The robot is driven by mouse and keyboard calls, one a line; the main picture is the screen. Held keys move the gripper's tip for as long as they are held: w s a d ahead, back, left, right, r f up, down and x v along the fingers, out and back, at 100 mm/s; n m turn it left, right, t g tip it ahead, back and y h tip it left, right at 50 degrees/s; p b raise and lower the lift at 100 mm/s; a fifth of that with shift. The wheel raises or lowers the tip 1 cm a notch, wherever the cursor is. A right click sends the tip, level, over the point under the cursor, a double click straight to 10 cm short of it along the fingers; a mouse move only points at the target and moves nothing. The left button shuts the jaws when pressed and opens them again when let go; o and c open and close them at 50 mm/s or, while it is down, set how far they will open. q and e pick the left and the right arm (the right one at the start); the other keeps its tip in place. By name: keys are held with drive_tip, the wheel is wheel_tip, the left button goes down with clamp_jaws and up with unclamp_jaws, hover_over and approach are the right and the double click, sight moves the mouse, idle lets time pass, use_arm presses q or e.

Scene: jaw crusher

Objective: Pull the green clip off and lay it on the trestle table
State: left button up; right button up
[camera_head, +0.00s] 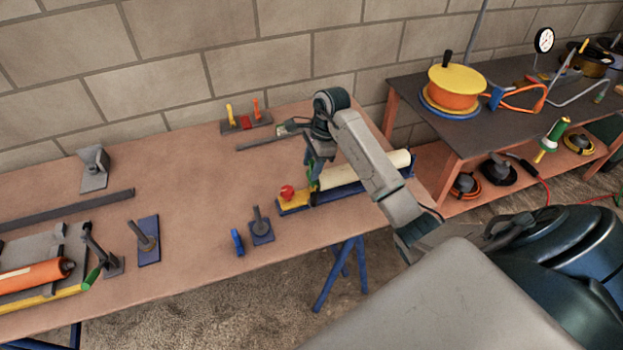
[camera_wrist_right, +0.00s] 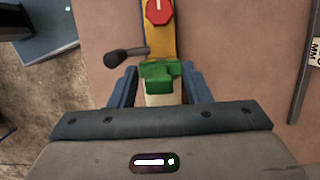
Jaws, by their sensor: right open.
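The green clip (camera_wrist_right: 160,74) sits at the end of the cream roll (camera_wrist_right: 163,99), beside a yellow block (camera_wrist_right: 160,40) with a red knob (camera_wrist_right: 158,11). In the head view the clip (camera_head: 310,176) is a small green patch, mostly hidden by my right gripper (camera_head: 313,172). The right gripper is open. In the right wrist view its two blue fingers (camera_wrist_right: 160,86) stand apart on either side of the clip and roll. I cannot tell whether they touch the clip. The trestle table (camera_head: 190,190) is under all this. My left gripper is not in view.
A dark lever (camera_wrist_right: 124,55) sticks out just left of the clip. A blue stand with a post (camera_head: 261,227) and a small blue piece (camera_head: 237,242) are near the front edge. The middle of the table is bare. A dark bench (camera_head: 420,95) stands at right.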

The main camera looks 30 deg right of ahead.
clamp_jaws()
drive_tip(key=shift+r+p, duration=0.3)
drive_tip(key=shift+r, duration=0.1)
drive_tip(key=shift+r+p, duration=1.2)
drive_tip(key=shift+r, duration=1.4)
